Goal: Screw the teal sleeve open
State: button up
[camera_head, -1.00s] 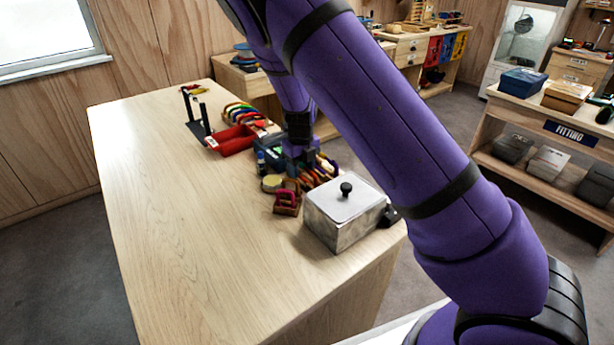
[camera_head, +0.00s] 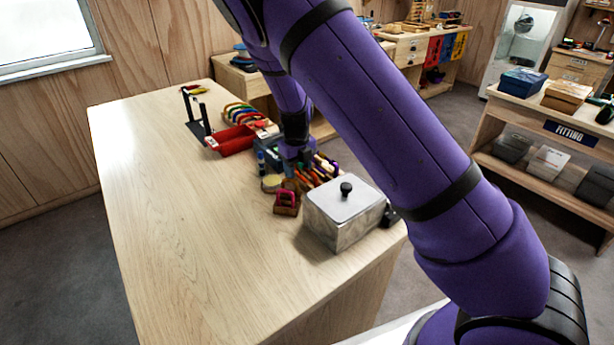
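My gripper (camera_head: 293,166) points down at the cluster of small climbing gear near the table's far right edge. It is small and dark here, and I cannot tell whether its fingers are open, shut or holding something. I cannot make out the teal sleeve; the gear right around my fingers is tiny and partly hidden by the gripper. A pink-red piece of gear sits in a small brown holder (camera_head: 287,209), just in front of the gripper. A round tan-lidded tin (camera_head: 271,183) is beside it.
A lidded metal box (camera_head: 340,225) with a black knob stands right of the gripper. A red tray (camera_head: 232,141), a rack of coloured arcs (camera_head: 243,114) and a black stand (camera_head: 196,122) are farther back. The left and front of the wooden table (camera_head: 180,240) are clear.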

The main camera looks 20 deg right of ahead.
jog(key=shift+r, duration=1.3)
jog(key=shift+w+d, duration=0.25)
jog(key=shift+d, duration=0.45)
jog(key=shift+f, duration=0.15)
jog(key=shift+s+f, duration=0.1)
jog(key=shift+f, duration=1.2)
jog(key=shift+s+a, duration=0.2)
jog(key=shift+a, duration=0.5)
